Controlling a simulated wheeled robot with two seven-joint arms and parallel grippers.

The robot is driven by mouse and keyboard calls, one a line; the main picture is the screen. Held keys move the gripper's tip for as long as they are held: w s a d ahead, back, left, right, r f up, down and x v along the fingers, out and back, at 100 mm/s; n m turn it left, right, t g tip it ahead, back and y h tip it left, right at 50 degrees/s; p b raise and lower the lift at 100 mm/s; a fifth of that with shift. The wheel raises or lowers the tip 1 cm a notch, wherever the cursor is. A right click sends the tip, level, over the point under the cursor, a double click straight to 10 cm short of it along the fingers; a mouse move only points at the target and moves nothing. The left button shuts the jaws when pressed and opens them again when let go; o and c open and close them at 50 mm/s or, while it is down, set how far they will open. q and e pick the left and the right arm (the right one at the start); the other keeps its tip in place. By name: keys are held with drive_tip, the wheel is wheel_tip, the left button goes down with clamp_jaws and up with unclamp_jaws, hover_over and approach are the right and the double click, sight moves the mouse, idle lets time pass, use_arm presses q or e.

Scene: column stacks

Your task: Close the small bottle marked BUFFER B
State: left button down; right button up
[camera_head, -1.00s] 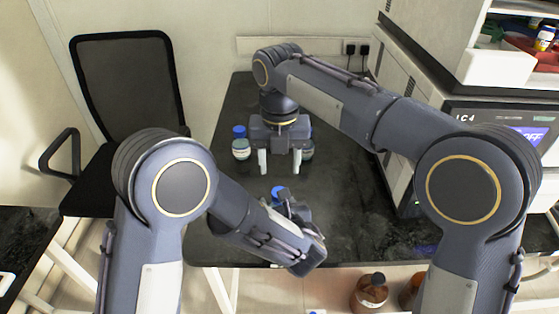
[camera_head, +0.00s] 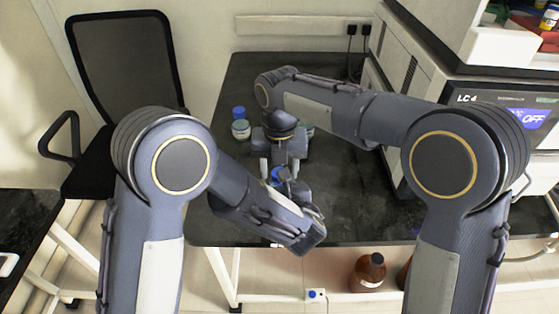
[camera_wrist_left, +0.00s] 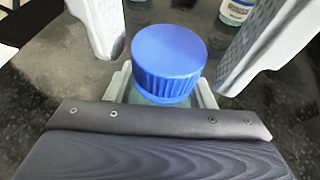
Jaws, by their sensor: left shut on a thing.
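A small bottle with a ribbed blue cap (camera_wrist_left: 168,60) is held low by my left gripper (camera_wrist_left: 165,95), whose pale fingers are shut on its body. The cap sits on top of the bottle; I cannot tell how tight it is. The bottle's label is hidden. In the head view the blue cap (camera_head: 277,174) shows just above my left gripper. My right gripper (camera_head: 280,172) points down over it, open, with one finger on each side of the cap and apart from it in the wrist view.
A labelled bottle (camera_wrist_left: 237,10) shows beyond my right gripper. The LC4 instrument (camera_head: 505,125) stands at right. A brown bottle (camera_head: 369,270) is below the bench.

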drive_tip(key=c, duration=1)
drive_tip(key=m, duration=0.6)
drive_tip(key=shift+m, duration=0.3)
drive_tip(key=o, duration=1.1)
drive_tip(key=shift+c, duration=0.2)
drive_tip(key=shift+r, duration=2.25)
